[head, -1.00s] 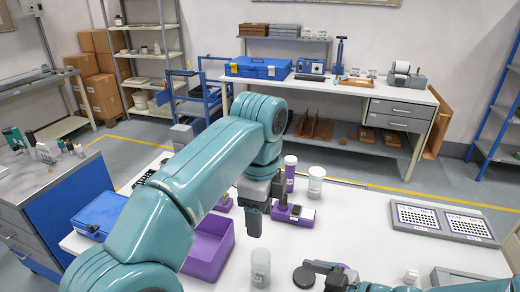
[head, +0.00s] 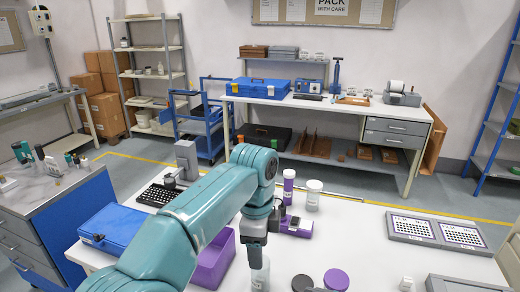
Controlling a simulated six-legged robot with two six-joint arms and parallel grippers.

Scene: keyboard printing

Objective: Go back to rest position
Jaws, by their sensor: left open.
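My left arm comes in from the lower left across the white table. Its gripper (head: 256,254) points down, open and empty, with its tips just behind or above a clear cup (head: 260,277); I cannot tell if they touch.
A purple bin (head: 213,262), a blue case (head: 113,228) and a black keyboard (head: 157,195) are near my left arm. A purple device (head: 296,226), a purple-banded bottle (head: 288,187) and a white jar (head: 313,195) stand behind the gripper. Key trays (head: 438,231) lie right.

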